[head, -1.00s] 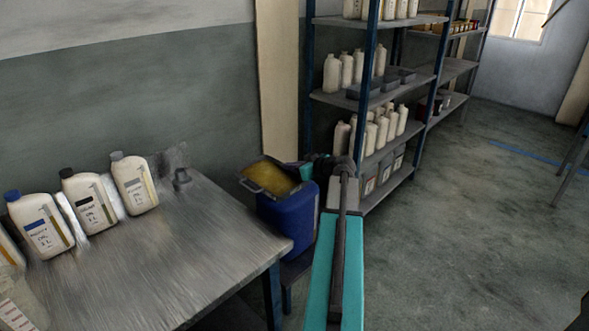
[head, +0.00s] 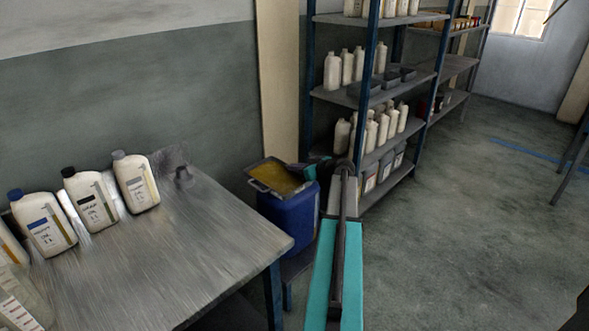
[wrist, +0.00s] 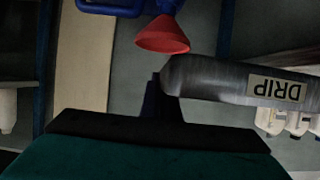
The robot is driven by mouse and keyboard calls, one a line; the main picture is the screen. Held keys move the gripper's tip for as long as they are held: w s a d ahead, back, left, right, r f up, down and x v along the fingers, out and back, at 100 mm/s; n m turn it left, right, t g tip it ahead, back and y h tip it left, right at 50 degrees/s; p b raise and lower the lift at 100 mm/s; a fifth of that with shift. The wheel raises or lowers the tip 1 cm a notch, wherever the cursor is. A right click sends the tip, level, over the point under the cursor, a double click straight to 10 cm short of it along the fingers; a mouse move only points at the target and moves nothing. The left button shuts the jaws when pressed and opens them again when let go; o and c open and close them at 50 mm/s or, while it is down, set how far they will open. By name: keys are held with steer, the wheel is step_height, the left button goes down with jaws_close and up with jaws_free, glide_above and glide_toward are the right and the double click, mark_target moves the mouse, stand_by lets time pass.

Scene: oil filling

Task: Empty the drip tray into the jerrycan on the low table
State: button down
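The grey drip tray (head: 262,172) holds yellow oil (head: 280,181) and is above the blue jerrycan (head: 287,222) in the head view. In the wrist view the tray's side (wrist: 215,78) carries an upside-down DRIP label. A red funnel (wrist: 163,36) and the blue jerrycan (wrist: 112,5) show beyond it, also upside down. The funnel is hidden in the head view. No oil stream is visible.
A metal table (head: 190,245) with several white oil bottles (head: 135,182) stands at the left. The jerrycan stands on a low table (head: 297,266) beside it. A shelf rack (head: 345,97) with bottles stands behind. The floor (head: 450,230) at right is clear.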

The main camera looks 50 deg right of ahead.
mark_target(296, 174)
steer(key=shift+f, duration=0.1)
steer(key=shift+f+p, duration=0.4)
steer(key=shift+f, duration=1.4)
steer(key=shift+r+m+g+y+p, duration=0.3)
steer(key=shift+r+g+p, duration=0.15)
steer(key=shift+p, duration=1.3)
stand_by(0.5)
steer(key=shift+w+d+r+m+g+y+p, duration=0.15)
steer(key=shift+r+g+p, duration=0.3)
steer(key=shift+p, duration=0.5)
steer(key=shift+w+r+m+g+y+p, duration=0.1)
steer(key=shift+r+g+y+p, duration=0.3)
steer(key=shift+p, duration=0.6)
steer(key=shift+w+d+r+m+g+y+p, duration=0.15)
steer(key=shift+r+g+p, duration=0.15)
steer(key=shift+r+p, duration=0.45)
stand_by(1.2)
